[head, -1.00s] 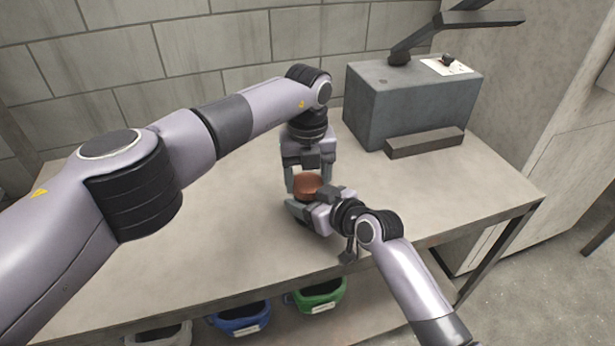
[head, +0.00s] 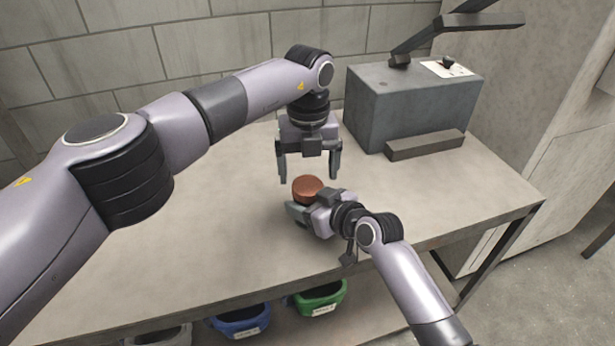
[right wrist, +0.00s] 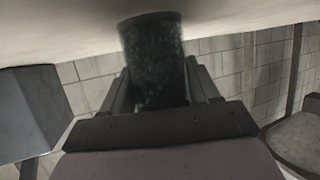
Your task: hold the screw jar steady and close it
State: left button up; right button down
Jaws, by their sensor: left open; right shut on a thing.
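The screw jar's copper-brown lid (head: 307,187) sits on top of the jar, whose body is mostly hidden by my right gripper in the head view. In the right wrist view the dark, speckled jar body (right wrist: 155,62) stands between the fingers. My right gripper (head: 300,212) is shut on the jar body, low on the table. My left gripper (head: 309,178) points down with its fingers spread wide, empty, above and behind the lid and apart from it. Whether the lid is fully seated cannot be told.
The table (head: 190,240) is largely clear around the jar. A grey box-shaped machine (head: 410,105) with an arm on top stands at the back right, a low bar (head: 425,145) before it. Blue (head: 240,318) and green bins (head: 320,298) sit below the front edge.

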aim_at(308, 185)
pick_arm(q)
jog(key=shift+r, duration=0.6)
jog(key=shift+c, duration=0.2)
jog(key=n, duration=0.1)
jog(key=r+n, duration=0.1)
jog(key=n, duration=0.3)
jog(key=shift+r, duration=0.4)
jog(key=n, duration=0.2)
jog(key=r+n, duration=0.1)
jog(key=n, duration=0.1)
jog(key=r+n, duration=0.1)
jog(key=n, duration=0.1)
jog(key=shift+f, duration=0.15)
jog(key=shift+f, duration=3.95)
